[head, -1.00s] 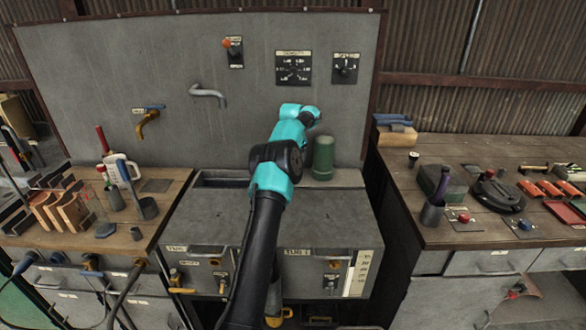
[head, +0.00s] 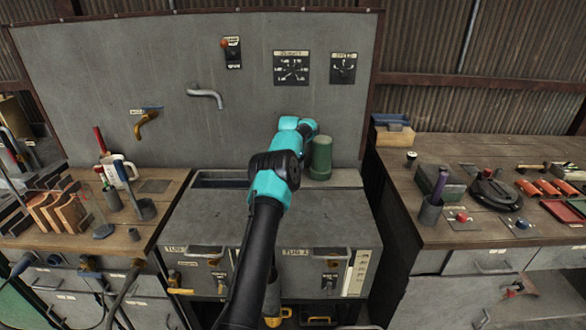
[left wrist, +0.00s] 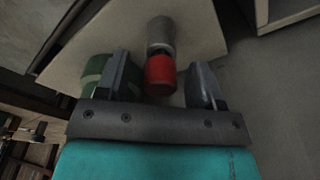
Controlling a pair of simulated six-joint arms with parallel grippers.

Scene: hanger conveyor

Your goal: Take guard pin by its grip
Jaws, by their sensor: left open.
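A short grey cylinder with a red end, probably the guard pin and its grip (left wrist: 160,74), shows in the left wrist view between the two fingers. My left gripper (left wrist: 160,66) is open, with one finger on each side of the red end. A gap shows on the right; on the left the finger is close to it, and I cannot tell if they touch. In the head view my teal and black left arm (head: 270,186) reaches over the bench top, and its gripper and the pin are hidden behind it. My right gripper is not in view.
A green cylinder (head: 321,158) stands close to the right of my wrist; it also shows beside the left finger (left wrist: 94,72). A grey back panel (head: 150,75) rises behind. The grey bench top (head: 325,215) is mostly clear. Tools crowd the wooden benches at both sides.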

